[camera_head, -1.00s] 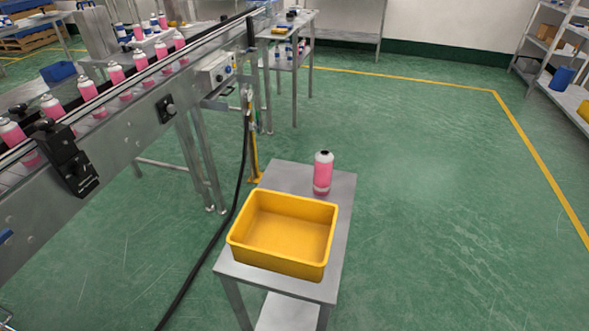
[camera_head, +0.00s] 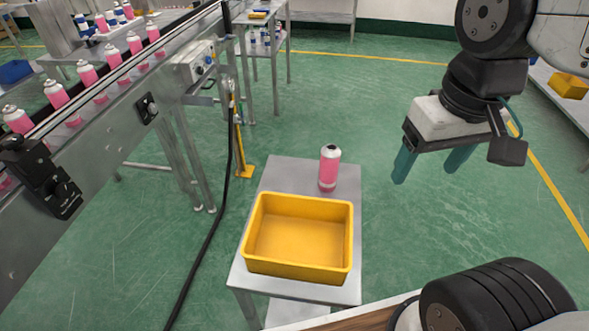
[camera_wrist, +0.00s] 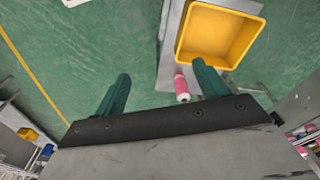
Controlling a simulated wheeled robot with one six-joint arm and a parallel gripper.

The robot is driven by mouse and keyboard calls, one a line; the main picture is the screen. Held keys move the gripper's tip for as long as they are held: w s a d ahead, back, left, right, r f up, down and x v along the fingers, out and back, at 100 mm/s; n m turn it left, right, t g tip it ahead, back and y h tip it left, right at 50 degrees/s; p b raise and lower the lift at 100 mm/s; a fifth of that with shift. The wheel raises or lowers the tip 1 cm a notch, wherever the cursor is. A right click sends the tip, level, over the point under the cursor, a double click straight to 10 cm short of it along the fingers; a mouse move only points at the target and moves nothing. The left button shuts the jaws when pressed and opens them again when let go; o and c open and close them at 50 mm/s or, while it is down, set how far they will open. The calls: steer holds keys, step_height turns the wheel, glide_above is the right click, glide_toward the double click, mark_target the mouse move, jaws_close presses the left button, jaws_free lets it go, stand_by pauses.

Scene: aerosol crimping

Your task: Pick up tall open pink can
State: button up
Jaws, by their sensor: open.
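A pink can (camera_head: 329,168) with a white shoulder and dark top stands upright on the small grey metal table (camera_head: 283,176), behind the yellow bin. It also shows in the wrist view (camera_wrist: 181,88), close beside one finger, at a lower height. My gripper (camera_head: 431,168) is open and empty, with two green fingers pointing down. In the head view it hangs in the air to the right of the can, apart from it. In the wrist view the fingers (camera_wrist: 160,86) are spread wide with floor between them.
A yellow bin (camera_head: 347,262), empty, takes up the table's front half. A conveyor (camera_head: 123,123) with several pink cans runs along the left. The floor right of the table is clear.

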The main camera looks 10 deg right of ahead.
steer(key=w, duration=0.8)
steer(key=n+g, duration=0.1)
steer(key=n, duration=0.1)
glide_toward(332, 150)
steer(key=f, duration=0.3)
steer(key=w+f, duration=0.1)
steer(key=f, duration=0.1)
steer(key=shift+f, duration=0.2)
steer(key=shift+w+f, duration=0.2)
steer(key=shift+f, duration=0.5)
step_height(332, 150, down, 7)
steer(key=shift+s+d, duration=0.1)
steer(key=shift+d, duration=0.05)
steer(key=c, duration=1.3)
